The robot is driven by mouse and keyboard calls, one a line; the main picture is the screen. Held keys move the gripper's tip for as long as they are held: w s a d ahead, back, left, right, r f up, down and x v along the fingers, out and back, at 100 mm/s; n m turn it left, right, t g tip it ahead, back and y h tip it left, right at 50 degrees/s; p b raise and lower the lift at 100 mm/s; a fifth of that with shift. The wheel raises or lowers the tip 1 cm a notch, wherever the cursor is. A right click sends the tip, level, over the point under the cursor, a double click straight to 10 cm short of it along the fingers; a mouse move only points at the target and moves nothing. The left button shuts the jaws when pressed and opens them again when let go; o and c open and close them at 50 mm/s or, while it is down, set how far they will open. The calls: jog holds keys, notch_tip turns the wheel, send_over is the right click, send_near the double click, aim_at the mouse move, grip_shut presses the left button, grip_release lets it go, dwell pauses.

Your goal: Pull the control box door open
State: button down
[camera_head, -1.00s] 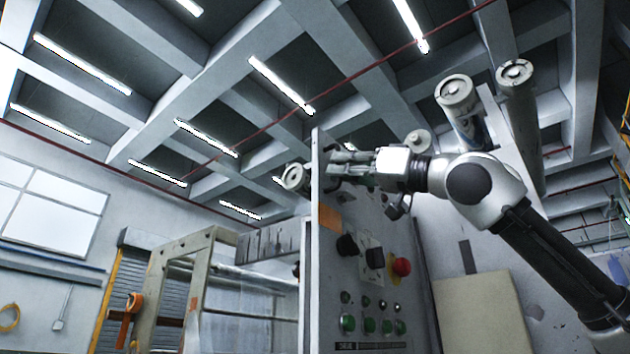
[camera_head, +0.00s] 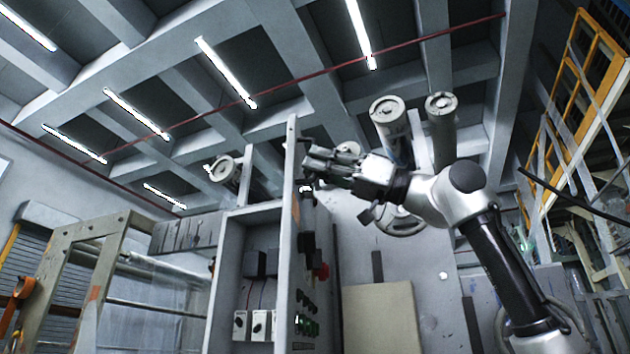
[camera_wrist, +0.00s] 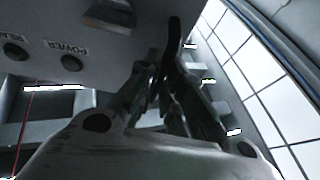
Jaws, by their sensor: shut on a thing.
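The grey control box (camera_head: 232,285) stands left of my arm, and its inside is visible in the head view. Its door (camera_head: 286,230) is swung out and seen nearly edge-on, its panel of knobs and buttons facing right. My gripper (camera_head: 309,166) is at the upper part of the door, on the panel side. In the wrist view, my gripper (camera_wrist: 165,75) is shut on a dark upright door handle (camera_wrist: 174,40); the fingers partly hide it. The door panel (camera_wrist: 60,25) fills the upper left there, with a "POWER" label.
Inside the box are dark blocks and white switch units (camera_head: 252,325). A worn frame with plastic sheeting (camera_head: 75,275) stands to the left. A tan board (camera_head: 380,315) leans behind, below rollers (camera_head: 390,130). Yellow scaffolding (camera_head: 575,90) stands at the right.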

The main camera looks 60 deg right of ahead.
jog(key=shift+d, duration=0.1)
jog(key=c, duration=1.5)
grip_release()
jog(key=shift+c, duration=0.2)
jog(key=v, duration=1.2)
